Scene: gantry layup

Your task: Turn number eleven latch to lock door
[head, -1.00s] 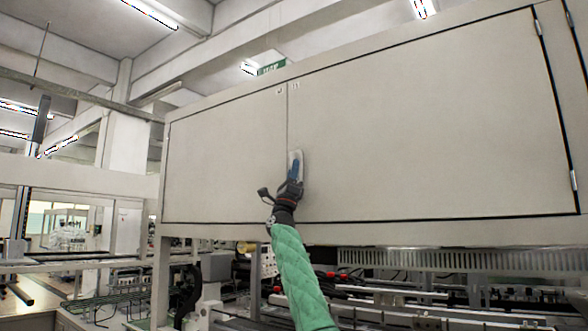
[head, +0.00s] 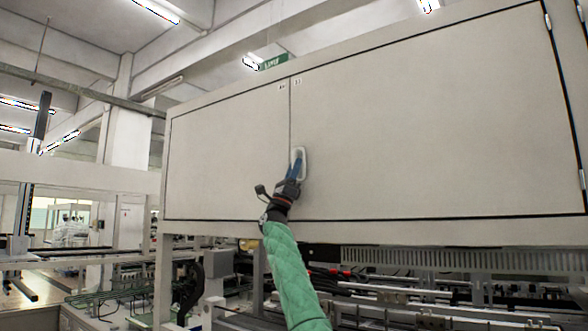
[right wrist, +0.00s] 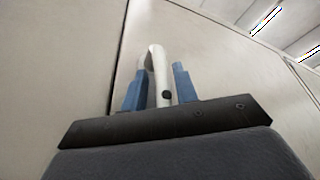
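The number eleven door (head: 430,120) is the large right panel of a pale cabinet, and it looks flush with its frame. Its latch (head: 300,152) is a small pale oval fitting by the seam with the left door. My right gripper (head: 294,172) reaches up to the latch from below and covers its lower part. In the right wrist view, the white latch handle (right wrist: 159,72) stands between the two blue fingers (right wrist: 160,90) of my right gripper, which are apart with small gaps beside the handle. My left gripper is not in view.
The left door (head: 225,155) adjoins at the seam, with small number labels (head: 289,86) at the top. Hinges show on the right door's far edge. Below the cabinet is machinery with rails (head: 400,290). The space in front of the doors looks clear.

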